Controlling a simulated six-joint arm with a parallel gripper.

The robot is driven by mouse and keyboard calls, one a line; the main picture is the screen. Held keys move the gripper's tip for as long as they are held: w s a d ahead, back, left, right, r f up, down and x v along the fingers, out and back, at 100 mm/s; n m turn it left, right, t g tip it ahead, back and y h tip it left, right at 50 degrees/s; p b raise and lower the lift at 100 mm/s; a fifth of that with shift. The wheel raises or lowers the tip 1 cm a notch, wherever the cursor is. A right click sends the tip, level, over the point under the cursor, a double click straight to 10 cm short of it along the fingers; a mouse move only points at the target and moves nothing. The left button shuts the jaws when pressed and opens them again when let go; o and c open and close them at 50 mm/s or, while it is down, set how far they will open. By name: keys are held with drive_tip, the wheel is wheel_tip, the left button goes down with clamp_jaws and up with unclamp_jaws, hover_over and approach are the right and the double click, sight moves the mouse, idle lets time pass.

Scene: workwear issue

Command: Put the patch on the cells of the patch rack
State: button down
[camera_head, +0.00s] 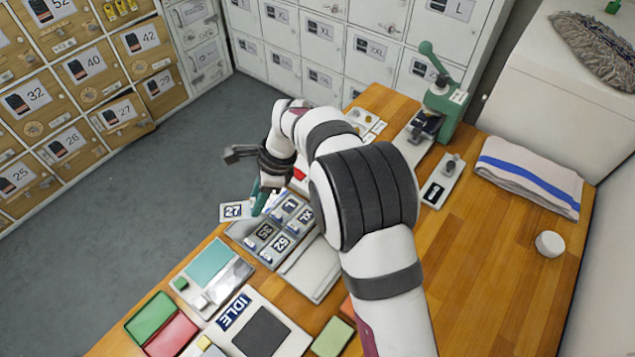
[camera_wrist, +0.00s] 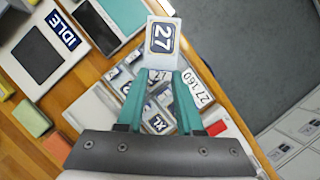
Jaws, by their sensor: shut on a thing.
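A white patch (camera_head: 233,211) with a dark blue "27" is held out at the tips of my gripper (camera_head: 260,196). In the wrist view the patch (camera_wrist: 162,42) stands beyond the green fingers (camera_wrist: 160,76), which are shut on its near edge. The grey patch rack (camera_head: 238,231) lies on the wooden counter just below and to the right of the patch in the head view. Several of its cells show dark number or letter patches. The patch is apart from the rack, over its left edge. My arm and fingers hide part of the rack.
A panel marked IDLE (camera_head: 233,311), a teal pad (camera_head: 208,262) and green and red pads (camera_head: 152,317) lie at the counter's front left. A green press (camera_head: 445,105) stands at the back. A folded striped towel (camera_head: 530,176) lies right. Numbered lockers (camera_head: 85,68) stand beyond the floor.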

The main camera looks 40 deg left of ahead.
drive_tip(key=shift+s+a+f, duration=0.3)
drive_tip(key=shift+s+a, duration=0.05)
drive_tip(key=shift+f, duration=3.3)
drive_tip(key=shift+f, duration=0.3)
drive_tip(key=shift+c, duration=2.4)
unclamp_jaws()
